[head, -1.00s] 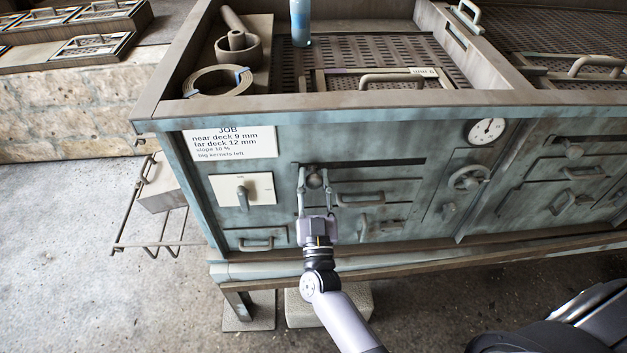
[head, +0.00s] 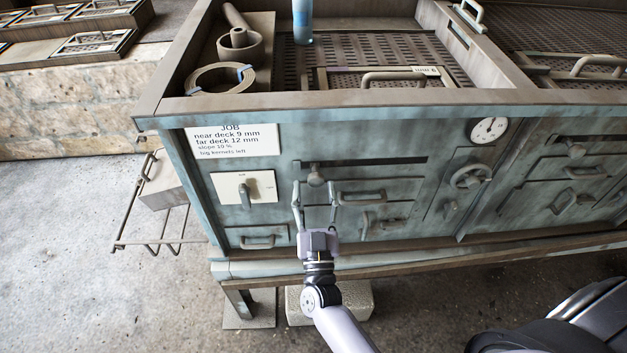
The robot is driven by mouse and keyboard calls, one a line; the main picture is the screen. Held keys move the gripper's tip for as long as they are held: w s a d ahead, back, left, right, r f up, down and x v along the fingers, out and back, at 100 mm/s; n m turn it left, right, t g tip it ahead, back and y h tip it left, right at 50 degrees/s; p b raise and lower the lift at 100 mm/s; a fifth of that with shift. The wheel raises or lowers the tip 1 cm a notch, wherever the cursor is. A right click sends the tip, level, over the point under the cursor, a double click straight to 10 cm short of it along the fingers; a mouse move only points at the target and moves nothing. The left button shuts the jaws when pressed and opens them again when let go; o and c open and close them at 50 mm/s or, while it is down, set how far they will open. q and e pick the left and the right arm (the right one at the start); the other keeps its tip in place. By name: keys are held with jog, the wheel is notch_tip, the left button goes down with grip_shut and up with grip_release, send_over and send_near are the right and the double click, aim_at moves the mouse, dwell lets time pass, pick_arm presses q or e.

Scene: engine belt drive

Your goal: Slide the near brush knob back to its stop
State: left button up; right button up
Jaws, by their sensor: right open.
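The near brush knob (head: 316,177) is a small rounded grey knob. It sits near the left end of a dark horizontal slot (head: 385,165) in the teal front panel. My right gripper (head: 315,188) is open, with its two fingers spread on either side just below the knob. It appears empty, and its fingertips look apart from the knob. My left gripper is not in view.
A drawer handle (head: 358,199) lies just right of the right finger. A white switch plate (head: 243,189) and JOB card (head: 232,140) are to the left. Another knob (head: 576,150) sits in a slot far right. The panel's lower ledge (head: 400,252) runs below.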

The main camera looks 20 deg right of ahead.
jog(key=v, duration=0.9)
jog(key=shift+w, duration=0.1)
jog(key=s+a+f+n+g+y, duration=0.1)
jog(key=a+f+n+g+y, duration=0.2)
jog(key=f, duration=0.7)
jog(key=s+a+f+n+g+y, duration=0.15)
jog(key=f+y, duration=0.25)
jog(key=f, duration=0.5)
jog(key=s+d+f+n+g+y, duration=0.1)
jog(key=s+f+g, duration=0.2)
jog(key=s+f, duration=0.35)
jog(key=s+d+f+n+g, duration=0.1)
jog(key=s+f+g, duration=0.25)
jog(key=f, duration=0.65)
jog(key=s+d+f+g, duration=0.3)
jog(key=s+f, duration=0.1)
jog(key=s, duration=0.3)
jog(key=s+d+f+g+h, duration=0.1)
jog(key=s+d+f+g, duration=0.2)
jog(key=s, duration=0.5)
jog(key=s+d+f+g, duration=0.3)
jog(key=s+d+f, duration=0.2)
jog(key=s, duration=0.3)
jog(key=shift+d+f+m+g+h, duration=0.3)
jog(key=shift+f+m+h, duration=0.15)
jog(key=shift+f, duration=0.1)
jog(key=shift+a, duration=0.1)
